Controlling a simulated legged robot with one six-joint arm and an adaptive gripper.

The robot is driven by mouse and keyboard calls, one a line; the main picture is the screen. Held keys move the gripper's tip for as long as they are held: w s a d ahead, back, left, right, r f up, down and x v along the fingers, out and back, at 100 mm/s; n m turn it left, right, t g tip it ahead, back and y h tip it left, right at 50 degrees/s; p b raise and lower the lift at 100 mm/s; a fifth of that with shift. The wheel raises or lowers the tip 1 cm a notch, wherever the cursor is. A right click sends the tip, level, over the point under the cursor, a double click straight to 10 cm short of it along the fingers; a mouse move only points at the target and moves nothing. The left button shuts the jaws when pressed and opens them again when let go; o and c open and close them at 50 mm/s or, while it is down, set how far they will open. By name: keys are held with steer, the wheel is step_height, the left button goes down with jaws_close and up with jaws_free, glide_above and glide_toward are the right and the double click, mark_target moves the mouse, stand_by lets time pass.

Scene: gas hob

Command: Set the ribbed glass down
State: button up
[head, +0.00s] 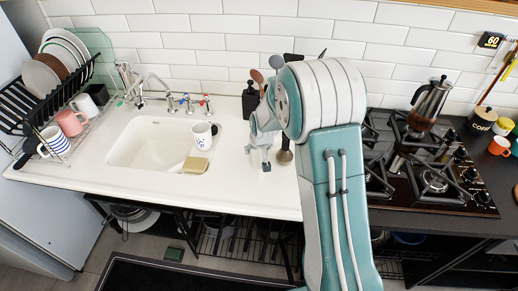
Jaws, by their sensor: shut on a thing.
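My gripper (266,163) is in the head view, left of my large teal and white arm, pointing down over the white counter to the right of the sink. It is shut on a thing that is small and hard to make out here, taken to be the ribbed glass. The glass's outline and ribs cannot be told apart from the gripper and the arm. Whether its base touches the counter cannot be told. The white counter (235,188) is bare just left of and in front of the gripper.
A dish rack (60,112) stands at left. Utensils stand behind the gripper. The gas hob (430,165) with a coffee pot (429,103) is at right.

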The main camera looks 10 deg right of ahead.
steer(key=shift+f, duration=0.1)
steer(key=o, duration=1)
